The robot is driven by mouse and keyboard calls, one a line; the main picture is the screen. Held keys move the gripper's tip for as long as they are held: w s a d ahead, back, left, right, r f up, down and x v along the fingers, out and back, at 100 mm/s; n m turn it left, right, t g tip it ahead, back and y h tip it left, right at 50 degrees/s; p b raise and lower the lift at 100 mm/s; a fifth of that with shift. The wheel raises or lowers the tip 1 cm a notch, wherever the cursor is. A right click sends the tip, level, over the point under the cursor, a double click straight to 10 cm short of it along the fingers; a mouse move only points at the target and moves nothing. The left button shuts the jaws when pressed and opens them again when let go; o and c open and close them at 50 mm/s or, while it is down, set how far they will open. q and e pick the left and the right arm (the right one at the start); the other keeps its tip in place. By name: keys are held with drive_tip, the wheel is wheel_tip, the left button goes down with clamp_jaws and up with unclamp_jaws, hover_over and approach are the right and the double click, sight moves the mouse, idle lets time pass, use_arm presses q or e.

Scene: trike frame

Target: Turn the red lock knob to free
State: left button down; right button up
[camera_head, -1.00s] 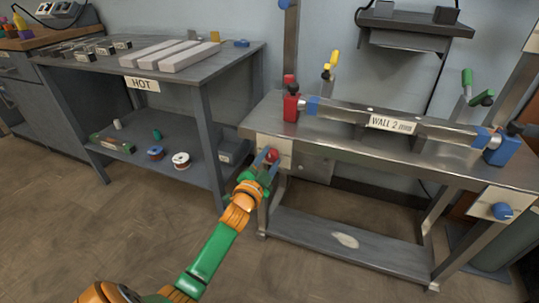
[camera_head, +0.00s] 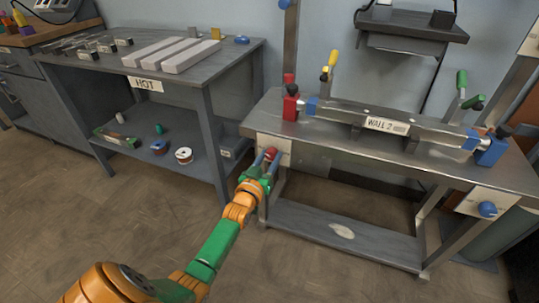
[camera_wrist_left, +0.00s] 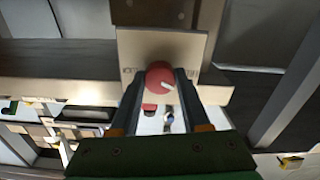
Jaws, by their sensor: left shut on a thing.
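The red lock knob (camera_head: 270,154) sits on a pale plate (camera_head: 284,146) at the left front corner of the metal bench. In the left wrist view the knob (camera_wrist_left: 162,78) is round and red, with a white pointer mark slanting toward the lower right. My left gripper (camera_head: 266,160) is at the knob, with its fingers on either side of it. In the wrist view the gripper (camera_wrist_left: 159,84) is shut on the knob. The plate's lettering is too small to read. My right gripper does not show.
The bench (camera_head: 400,160) carries a long metal fixture labelled WALL 2 (camera_head: 386,125). A blue knob (camera_head: 487,209) is on its right front plate. A grey table marked HOT (camera_head: 146,84) stands to the left, with spools on its lower shelf. The floor in front is clear.

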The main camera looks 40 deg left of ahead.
use_arm(q)
drive_tip(key=n, duration=0.4)
drive_tip(key=shift+n+p, duration=0.35)
drive_tip(key=shift+n, duration=0.05)
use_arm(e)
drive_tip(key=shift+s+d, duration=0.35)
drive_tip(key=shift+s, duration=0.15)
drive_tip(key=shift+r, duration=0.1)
use_arm(q)
drive_tip(key=shift+c, duration=1.9)
unclamp_jaws()
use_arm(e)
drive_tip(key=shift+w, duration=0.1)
